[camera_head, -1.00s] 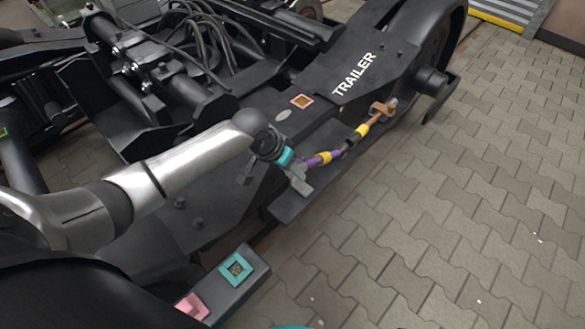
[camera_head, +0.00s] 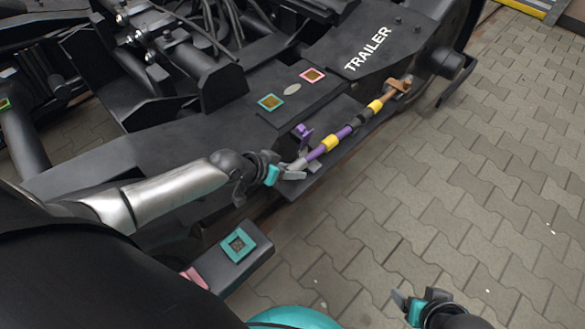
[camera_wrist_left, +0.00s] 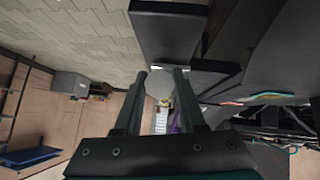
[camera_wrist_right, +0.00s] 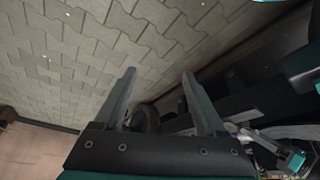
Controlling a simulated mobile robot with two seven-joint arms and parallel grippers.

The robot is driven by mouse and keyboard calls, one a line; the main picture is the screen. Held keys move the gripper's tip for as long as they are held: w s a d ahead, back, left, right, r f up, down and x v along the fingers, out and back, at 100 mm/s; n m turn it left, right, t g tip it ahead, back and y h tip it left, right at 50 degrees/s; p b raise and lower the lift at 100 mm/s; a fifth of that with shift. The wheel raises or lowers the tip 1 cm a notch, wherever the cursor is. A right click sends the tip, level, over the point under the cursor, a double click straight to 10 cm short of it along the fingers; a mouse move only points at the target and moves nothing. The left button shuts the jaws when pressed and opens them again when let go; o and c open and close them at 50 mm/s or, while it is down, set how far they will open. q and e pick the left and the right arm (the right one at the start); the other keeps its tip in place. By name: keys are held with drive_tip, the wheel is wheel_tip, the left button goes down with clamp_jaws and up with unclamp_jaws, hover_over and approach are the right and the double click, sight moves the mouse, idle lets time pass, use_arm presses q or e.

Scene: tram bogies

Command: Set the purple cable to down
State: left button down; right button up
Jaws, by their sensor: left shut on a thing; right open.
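The purple cable (camera_head: 345,132) has yellow bands and runs along the lower side of the black bogie frame. Its far end meets an orange-brown holder (camera_head: 399,86). Its near end is a grey plug (camera_head: 298,164). A purple bracket (camera_head: 302,132) stands on the frame just above that end, apart from the plug. My left gripper (camera_head: 291,174) is shut on the plug end; the fingers partly hide it. In the left wrist view a bit of purple (camera_wrist_left: 177,121) shows by the fingers (camera_wrist_left: 163,75). My right gripper (camera_head: 407,300) is open and empty over the paving.
The bogie frame (camera_head: 205,110) carries pink-framed (camera_head: 313,75) and teal-framed (camera_head: 270,102) tags. A black beam (camera_head: 255,262) with another teal-framed tag (camera_head: 239,245) juts out in front. The paving (camera_head: 500,180) at right is clear.

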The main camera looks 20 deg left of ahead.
use_arm(q)
wheel_tip(320, 180, down, 2)
drive_tip(key=shift+f+t+h+b, duration=0.1)
drive_tip(key=shift+t+h+b, duration=0.3)
drive_tip(key=shift+b, duration=0.8)
use_arm(e)
drive_tip(key=shift+w+a+r+t+y, duration=0.2)
drive_tip(key=shift+w+a+r+t, duration=0.25)
drive_tip(key=shift+r, duration=0.2)
drive_tip(key=shift+w+a+r+t+y, duration=0.2)
drive_tip(key=shift+w+a+r+t, duration=0.25)
drive_tip(key=shift+r, duration=0.25)
drive_tip(key=shift+w+a+r+t+y, duration=0.2)
drive_tip(key=shift+w+a+r+t, duration=0.1)
drive_tip(key=shift+a+r+t, duration=0.25)
drive_tip(key=shift+d+r, duration=0.1)
drive_tip(key=shift+d, duration=0.05)
use_arm(q)
drive_tip(key=c, duration=0.5)
unclamp_jaws()
drive_tip(key=shift+f, duration=0.15)
use_arm(e)
drive_tip(key=shift+d, duration=0.1)
